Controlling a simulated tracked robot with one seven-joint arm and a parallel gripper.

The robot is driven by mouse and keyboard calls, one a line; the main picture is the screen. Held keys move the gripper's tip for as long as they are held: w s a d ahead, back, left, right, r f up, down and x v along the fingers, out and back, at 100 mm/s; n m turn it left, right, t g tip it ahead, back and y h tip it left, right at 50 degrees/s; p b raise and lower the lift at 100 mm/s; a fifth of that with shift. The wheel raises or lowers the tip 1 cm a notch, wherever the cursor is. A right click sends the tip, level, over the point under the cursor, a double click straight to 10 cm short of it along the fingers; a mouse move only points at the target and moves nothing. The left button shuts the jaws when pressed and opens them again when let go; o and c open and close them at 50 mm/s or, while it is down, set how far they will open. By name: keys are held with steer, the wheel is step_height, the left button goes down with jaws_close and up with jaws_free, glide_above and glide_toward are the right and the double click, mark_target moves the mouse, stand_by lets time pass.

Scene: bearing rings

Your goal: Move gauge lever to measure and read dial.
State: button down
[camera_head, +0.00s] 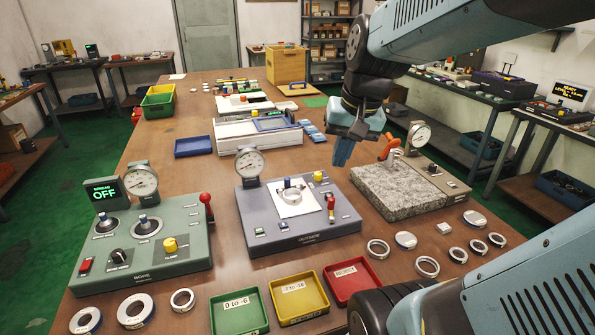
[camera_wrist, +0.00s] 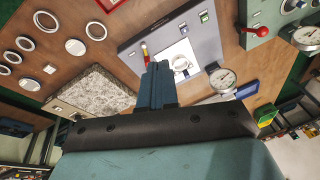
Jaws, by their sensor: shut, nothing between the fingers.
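The middle grey gauge (camera_head: 285,238) holds a ring (camera_head: 292,195) on its white plate. Its dial (camera_head: 250,163) stands at the back left, too small to read. A red-topped lever (camera_head: 331,205) stands upright at its right side, and a yellow knob (camera_head: 318,176) is behind it. My gripper (camera_head: 342,152) is shut and empty, above and behind the gauge's back right corner, apart from the lever. In the wrist view the shut fingers (camera_wrist: 157,80) point toward the grey gauge (camera_wrist: 207,40), close beside the lever (camera_wrist: 145,50) in the picture. The fingers partly cover the gauge's edge.
A green gauge box (camera_head: 150,250) with display "OFF" and a red-ball lever (camera_head: 206,198) is at left. A granite block (camera_head: 385,195) with dial and orange clamp is at right. Green (camera_head: 240,330), yellow (camera_head: 300,316) and red (camera_head: 352,297) trays and loose rings lie in front.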

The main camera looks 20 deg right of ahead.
steer(key=w+d+f+m+y, duration=0.5)
steer(key=d+f+m, duration=0.4)
steer(key=d, duration=0.2)
steer(key=w+d+f+m+t+y, duration=0.1)
steer(key=w+d+f+m+y, duration=0.3)
steer(key=d+f+m, duration=0.5)
steer(key=d+y, duration=0.1)
steer(key=d, duration=0.1)
steer(key=shift+w+d+f, duration=0.15)
steer(key=shift+w+d, duration=0.25)
steer(key=shift+a, duration=0.1)
glide_toward(331, 202)
steer(key=f, duration=0.1)
steer(key=w+a+f, duration=0.1)
steer(key=a+f, duration=0.1)
steer(key=shift+w+a+f, duration=0.1)
steer(key=shift+w+f, duration=0.25)
steer(key=shift+w+a, duration=0.3)
steer(key=shift+a, duration=0.45)
steer(key=shift+d+m, duration=0.2)
steer(key=shift+m, duration=0.1)
